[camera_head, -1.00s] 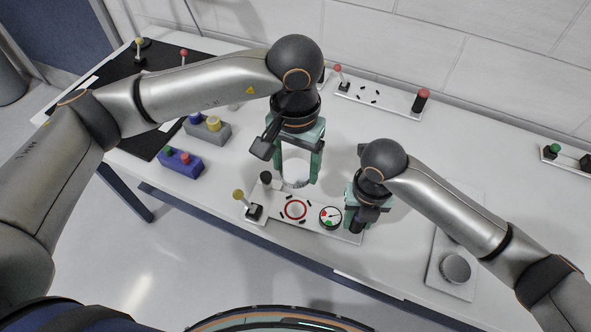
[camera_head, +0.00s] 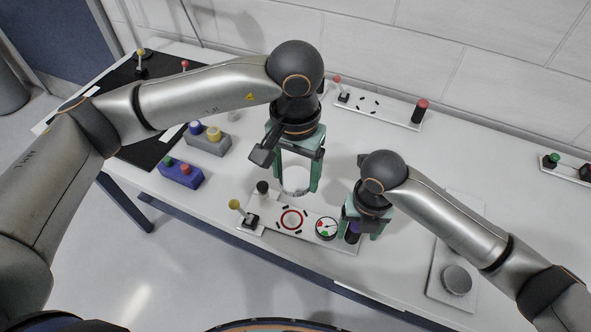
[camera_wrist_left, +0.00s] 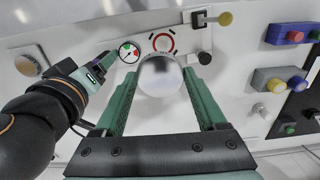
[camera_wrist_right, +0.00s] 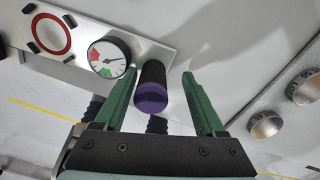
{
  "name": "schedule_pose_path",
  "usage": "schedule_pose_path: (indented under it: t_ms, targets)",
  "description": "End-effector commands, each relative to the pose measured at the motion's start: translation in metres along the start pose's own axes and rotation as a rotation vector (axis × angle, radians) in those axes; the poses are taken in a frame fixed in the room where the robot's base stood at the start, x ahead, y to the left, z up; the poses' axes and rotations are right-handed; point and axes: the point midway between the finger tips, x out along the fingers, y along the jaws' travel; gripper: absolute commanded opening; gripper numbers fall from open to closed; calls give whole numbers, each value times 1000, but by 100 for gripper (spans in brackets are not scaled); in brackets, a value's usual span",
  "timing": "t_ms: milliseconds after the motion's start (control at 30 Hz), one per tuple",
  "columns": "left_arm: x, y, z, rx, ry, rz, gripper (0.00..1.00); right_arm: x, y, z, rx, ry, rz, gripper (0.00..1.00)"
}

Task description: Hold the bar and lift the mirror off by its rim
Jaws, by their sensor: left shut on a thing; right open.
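The mirror (camera_head: 295,180) is a round, silvery disc between the fingers of my left gripper (camera_head: 298,184). It also shows in the left wrist view (camera_wrist_left: 160,76). My left gripper is shut on its rim and holds it apart from the bar, on the bar's far side. The white bar (camera_head: 270,228) lies along the table's front edge and bears a red ring (camera_head: 291,219) with black clips around it. A black, purple-ended handle (camera_wrist_right: 152,88) stands at the bar's right end. My right gripper (camera_wrist_right: 160,76) is open, its fingers on both sides of this handle.
A gauge (camera_head: 327,228), a black knob (camera_head: 263,187) and a yellow-tipped lever (camera_head: 235,204) stand on or beside the bar. Blue (camera_head: 181,173) and grey (camera_head: 207,142) button boxes stand left. A plate with a round knob (camera_head: 456,280) lies right. Another white panel (camera_head: 385,104) lies behind.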

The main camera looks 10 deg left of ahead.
Motion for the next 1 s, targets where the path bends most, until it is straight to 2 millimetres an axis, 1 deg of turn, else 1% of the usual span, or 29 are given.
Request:
schedule_pose_path:
  t_ms: [200, 267, 333, 467, 700, 833, 900, 1000]
  targets:
    - [0, 0, 0, 0, 0, 0, 13, -1, 1, 0, -1, 1, 1, 73]
    - [0, 0, 0, 0, 0, 0, 13, -4, 1, 0, -1, -1, 2, 73]
    - [0, 0, 0, 0, 0, 0, 13, -12, 1, 1, -1, -2, 3, 73]
    - [0, 0, 0, 0, 0, 0, 13, -36, 1, 1, -2, -5, 2, 73]
    - [0, 0, 0, 0, 0, 0, 13, -87, 0, 1, -1, -5, 2, 73]
    - [0, 0, 0, 0, 0, 0, 13, -107, 0, 1, -1, -4, 0, 73]
    - [0, 0, 0, 0, 0, 0, 13, -114, 0, 0, -1, -2, 1, 73]
    - [0, 0, 0, 0, 0, 0, 13, -119, 0, 0, -1, -1, 0, 73]
